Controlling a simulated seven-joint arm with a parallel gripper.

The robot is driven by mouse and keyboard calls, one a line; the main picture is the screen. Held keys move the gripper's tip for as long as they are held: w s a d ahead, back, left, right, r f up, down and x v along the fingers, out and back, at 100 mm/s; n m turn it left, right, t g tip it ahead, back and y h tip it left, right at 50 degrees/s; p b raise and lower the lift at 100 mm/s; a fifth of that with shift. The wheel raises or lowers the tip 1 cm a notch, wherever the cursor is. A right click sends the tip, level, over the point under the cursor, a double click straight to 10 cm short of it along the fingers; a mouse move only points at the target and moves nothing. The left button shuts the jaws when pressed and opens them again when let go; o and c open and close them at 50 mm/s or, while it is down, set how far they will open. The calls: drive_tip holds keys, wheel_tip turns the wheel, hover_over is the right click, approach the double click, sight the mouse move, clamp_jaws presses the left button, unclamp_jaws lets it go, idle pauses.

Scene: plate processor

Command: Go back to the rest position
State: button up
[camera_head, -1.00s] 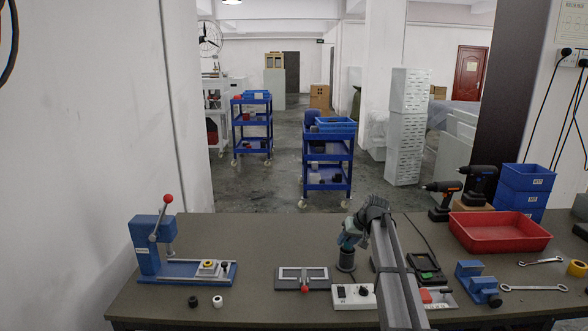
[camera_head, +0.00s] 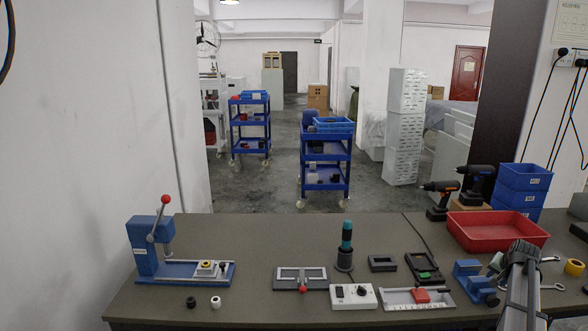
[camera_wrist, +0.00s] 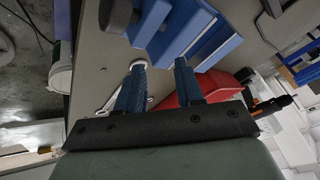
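My arm reaches in from the bottom right in the head view. My gripper is mostly hidden there behind the wrist, near the blue vise (camera_head: 474,281). In the wrist view my gripper (camera_wrist: 160,66) shows two blue fingers standing apart. Nothing is held between them. The vise (camera_wrist: 185,30) lies beyond the fingertips in that view, and the red tray (camera_wrist: 215,85) shows behind the right finger. A green-handled tool (camera_head: 346,237) stands upright in a dark holder (camera_head: 344,261) at the table's middle, well away from my gripper.
The red tray (camera_head: 480,232) lies behind the vise. Blue bins (camera_head: 522,190) and two drills (camera_head: 440,195) stand at the back right. A lever press (camera_head: 147,248) is at the left. A white control box (camera_head: 353,297) sits front centre. The table between press and holder is mostly clear.

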drive_tip(key=s+d+f+m+g+h, duration=0.1)
drive_tip(key=s+d+f+g, duration=0.1)
drive_tip(key=s+d+f, duration=0.5)
drive_tip(key=s+d+m+g+h, duration=0.1)
drive_tip(key=s+d, duration=0.5)
drive_tip(key=s, duration=0.4)
drive_tip(key=s+f+g, duration=0.3)
drive_tip(key=s+f, duration=0.4)
drive_tip(key=s, duration=0.1)
drive_tip(key=a+f+n+g+y, duration=0.1)
drive_tip(key=a+f+n, duration=0.1)
drive_tip(key=a+f, duration=0.75)
drive_tip(key=s+a+f+n+y, duration=0.15)
drive_tip(key=a+f, duration=0.35)
drive_tip(key=a, duration=1)
drive_tip(key=w+a+f+n+g+y, duration=0.1)
drive_tip(key=a+f+n, duration=0.1)
drive_tip(key=a+f, duration=0.85)
drive_tip(key=s+a+f+n+g, duration=0.15)
drive_tip(key=s+a, duration=0.35)
drive_tip(key=a, duration=0.5)
drive_tip(key=s+a+f+n+g, duration=0.1)
drive_tip(key=s+a+n, duration=0.1)
drive_tip(key=s+a, duration=0.6)
drive_tip(key=s+a+f+n+g, duration=0.1)
drive_tip(key=s+a+n+g, duration=0.1)
drive_tip(key=s+a, duration=0.9)
drive_tip(key=shift+s+a+f+n+y, duration=0.25)
drive_tip(key=shift+s+f+n+y, duration=0.15)
drive_tip(key=shift+s, duration=0.25)
